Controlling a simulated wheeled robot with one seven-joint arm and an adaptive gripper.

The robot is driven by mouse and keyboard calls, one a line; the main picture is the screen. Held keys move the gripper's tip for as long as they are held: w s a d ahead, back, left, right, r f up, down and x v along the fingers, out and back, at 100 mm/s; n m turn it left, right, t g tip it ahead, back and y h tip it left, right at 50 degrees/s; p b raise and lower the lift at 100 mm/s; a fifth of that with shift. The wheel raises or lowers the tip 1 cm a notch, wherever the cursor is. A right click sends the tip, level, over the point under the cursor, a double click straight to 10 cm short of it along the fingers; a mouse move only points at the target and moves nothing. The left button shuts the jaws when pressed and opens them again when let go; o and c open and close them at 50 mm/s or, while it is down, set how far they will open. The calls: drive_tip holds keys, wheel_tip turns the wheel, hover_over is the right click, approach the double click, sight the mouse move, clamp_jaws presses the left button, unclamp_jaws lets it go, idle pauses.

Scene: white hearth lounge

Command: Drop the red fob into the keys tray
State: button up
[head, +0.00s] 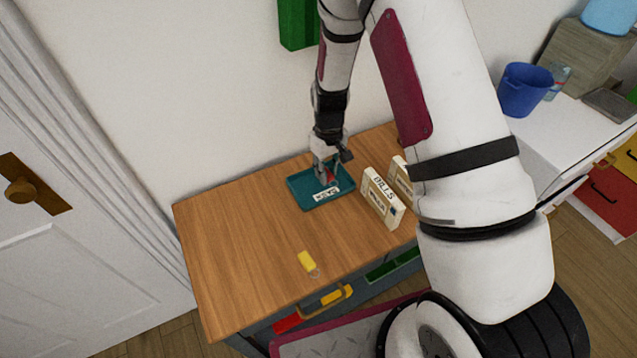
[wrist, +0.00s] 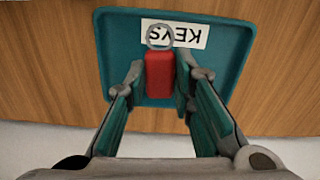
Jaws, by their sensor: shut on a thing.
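The red fob (wrist: 160,74) with its metal ring is between the fingers of my gripper (wrist: 159,85) in the wrist view. A little of its red shows in the head view (head: 331,175). My gripper (head: 330,168) points down over the teal keys tray (head: 296,189) and is shut on the fob. The tray has a white KEYS label, upside down in the wrist view, where the tray (wrist: 115,45) spreads behind the fob. The fob lies within the tray's outline; its height above the tray floor is hard to tell.
The tray is on a wooden cabinet top (head: 235,230). A white BILLS holder (head: 381,198) stands close to its right, with another box (head: 401,172) behind. A yellow fob (head: 307,261) lies near the front edge. The left of the top is clear.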

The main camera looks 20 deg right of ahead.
drive_tip(key=shift+f, duration=0.85)
drive_tip(key=o, duration=1.1)
wheel_tip(320, 180, up, 12)
drive_tip(key=shift+r, duration=0.1)
